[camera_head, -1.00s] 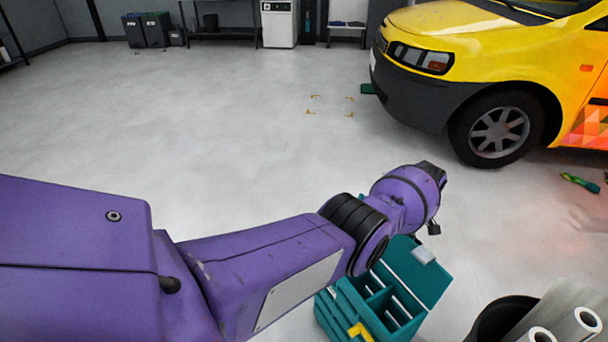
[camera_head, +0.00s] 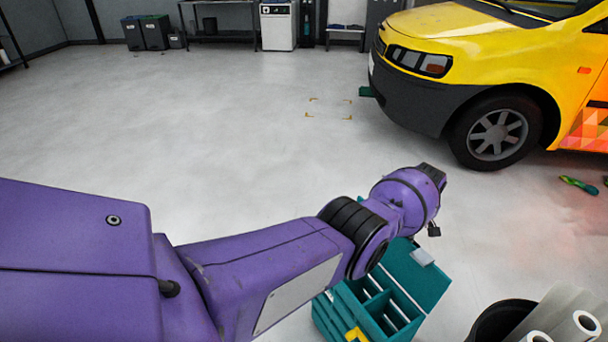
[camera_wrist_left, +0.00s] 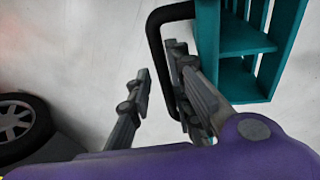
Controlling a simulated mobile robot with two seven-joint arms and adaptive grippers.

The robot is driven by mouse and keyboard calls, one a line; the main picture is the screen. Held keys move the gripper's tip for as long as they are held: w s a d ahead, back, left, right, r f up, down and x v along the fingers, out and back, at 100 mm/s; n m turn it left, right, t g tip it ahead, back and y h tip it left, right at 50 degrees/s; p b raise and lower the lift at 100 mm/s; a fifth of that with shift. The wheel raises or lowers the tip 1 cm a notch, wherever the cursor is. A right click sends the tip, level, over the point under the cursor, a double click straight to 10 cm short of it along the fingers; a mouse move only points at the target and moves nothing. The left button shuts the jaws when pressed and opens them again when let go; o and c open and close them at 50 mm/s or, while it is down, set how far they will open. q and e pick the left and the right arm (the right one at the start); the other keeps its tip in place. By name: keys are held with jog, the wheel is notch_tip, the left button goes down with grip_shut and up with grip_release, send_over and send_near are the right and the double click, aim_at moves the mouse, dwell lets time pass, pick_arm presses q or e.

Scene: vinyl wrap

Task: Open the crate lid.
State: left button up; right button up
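The teal crate (camera_head: 338,313) stands on the floor at the bottom, right of centre in the head view, partly hidden by my left arm. Its compartments show from above. The lid (camera_head: 424,283), a teal panel with a pale patch, is swung back at the right side. In the left wrist view the crate (camera_wrist_left: 245,83) is at upper right, with a black bar handle (camera_wrist_left: 155,38) beside it. My left gripper (camera_wrist_left: 158,62) is open. The handle passes between its fingers in the picture; contact cannot be told. The right gripper is not in view.
A yellow van (camera_head: 450,50) stands at upper right. A dark bin (camera_head: 495,318) and pale rolls (camera_head: 560,312) are right of the crate. A green tool (camera_head: 578,185) lies by the van's wheel. The floor at centre and left is clear.

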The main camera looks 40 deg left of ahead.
pick_arm(q)
jog(key=shift+d+f, duration=0.1)
notch_tip(320, 180, up, 12)
jog(key=s, duration=0.2)
jog(key=shift+d, duration=0.35)
dwell(0.5)
